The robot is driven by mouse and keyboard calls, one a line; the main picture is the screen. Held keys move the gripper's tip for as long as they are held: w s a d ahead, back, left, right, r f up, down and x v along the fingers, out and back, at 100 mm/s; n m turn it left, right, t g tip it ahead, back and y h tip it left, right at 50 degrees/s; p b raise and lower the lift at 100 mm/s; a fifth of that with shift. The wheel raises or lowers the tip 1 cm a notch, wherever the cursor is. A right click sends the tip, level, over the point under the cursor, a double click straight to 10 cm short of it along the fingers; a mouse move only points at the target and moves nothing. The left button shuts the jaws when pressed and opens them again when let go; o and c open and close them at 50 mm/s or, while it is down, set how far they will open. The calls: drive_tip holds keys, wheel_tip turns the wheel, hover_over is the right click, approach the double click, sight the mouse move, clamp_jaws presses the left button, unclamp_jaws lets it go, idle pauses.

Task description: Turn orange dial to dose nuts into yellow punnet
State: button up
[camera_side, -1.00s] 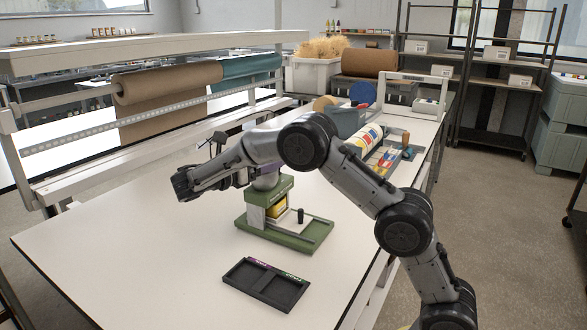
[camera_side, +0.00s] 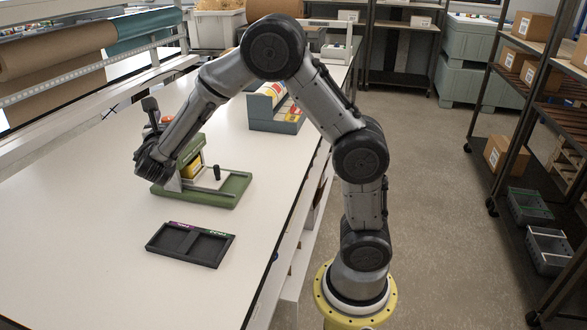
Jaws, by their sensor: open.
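The green dosing stand (camera_side: 228,190) stands on the white table at left of centre. The yellow punnet (camera_side: 191,169) sits low in it, partly hidden by my gripper and arm. A small bit of the orange dial (camera_side: 167,119) shows above my forearm, at the upper part of the stand; the rest is hidden. My gripper (camera_side: 152,172) is open and hangs at the left front of the stand, pointing down. I cannot tell whether it touches the stand. The nuts cannot be made out.
A black two-compartment tray (camera_side: 191,240) with pink and green labels lies in front of the stand. A grey bin (camera_side: 285,122) with colourful items stands behind, to the right. Paper rolls (camera_side: 50,48) hang at the back left. The table's front left is clear.

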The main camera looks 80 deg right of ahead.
drive_tip(key=v, duration=1.4)
drive_tip(key=s+d+r+m+g+y, duration=0.35)
drive_tip(key=s+d+m+g, duration=0.45)
drive_tip(key=s+d, duration=0.5)
drive_tip(key=s+a+f+m+t+y, duration=0.3)
drive_tip(key=s+a+f+m+y, duration=0.5)
drive_tip(key=s+m, duration=0.3)
drive_tip(key=shift+s+a+y, duration=0.25)
drive_tip(key=shift+s+y, duration=0.2)
